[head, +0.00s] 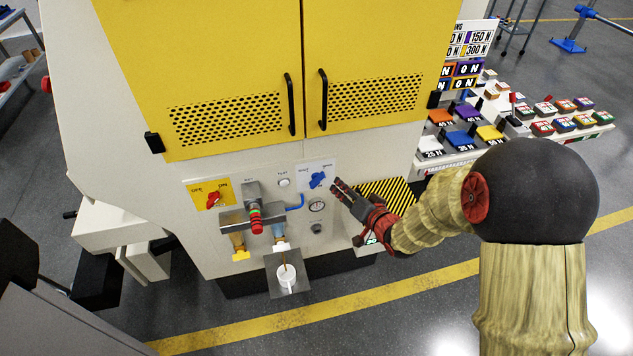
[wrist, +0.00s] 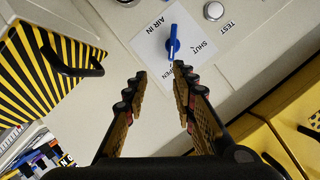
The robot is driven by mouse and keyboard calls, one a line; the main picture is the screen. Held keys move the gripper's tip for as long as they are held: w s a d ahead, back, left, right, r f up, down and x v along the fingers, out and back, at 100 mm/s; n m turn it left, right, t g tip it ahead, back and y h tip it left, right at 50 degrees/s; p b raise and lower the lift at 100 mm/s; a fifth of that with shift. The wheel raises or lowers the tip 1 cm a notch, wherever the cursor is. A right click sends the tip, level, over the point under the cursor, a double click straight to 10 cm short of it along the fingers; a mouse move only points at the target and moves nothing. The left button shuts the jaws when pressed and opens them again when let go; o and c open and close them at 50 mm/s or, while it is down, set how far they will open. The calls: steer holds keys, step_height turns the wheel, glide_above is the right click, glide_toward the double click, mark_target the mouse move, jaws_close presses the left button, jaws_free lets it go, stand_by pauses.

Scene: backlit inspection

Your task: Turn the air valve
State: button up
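The air valve is a blue handle (head: 317,180) on a white plate on the machine's front panel. In the wrist view the blue handle (wrist: 173,43) stands nearly upright on the plate (wrist: 150,47), which reads AIR IN, SHUT and OPEN. Its lower end lies close to the word OPEN; I cannot tell which end is the pointer. My gripper (head: 341,187) is just right of the plate in the head view. In the wrist view my gripper (wrist: 158,84) is open and empty, its fingers spread below the handle, not touching it.
A red switch (head: 213,199) on a yellow plate, a TEST button (head: 284,182) and a gauge (head: 317,207) share the panel. A red-knobbed fitting (head: 256,220) juts out at left. A white cup (head: 287,279) stands below. A black-yellow striped box (wrist: 50,62) with a handle is nearby.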

mark_target(319, 183)
steer(key=shift+y, duration=0.8)
steer(key=w+a+f, duration=0.1)
steer(key=a, duration=0.1)
steer(key=w+a+f+b, duration=0.1)
steer(key=w+a, duration=0.1)
steer(key=w+a+f+b, duration=0.1)
steer(key=w+a+f, duration=0.1)
steer(key=a, duration=0.1)
steer(key=shift+w, duration=0.25)
steer(key=c, duration=0.4)
jaws_close()
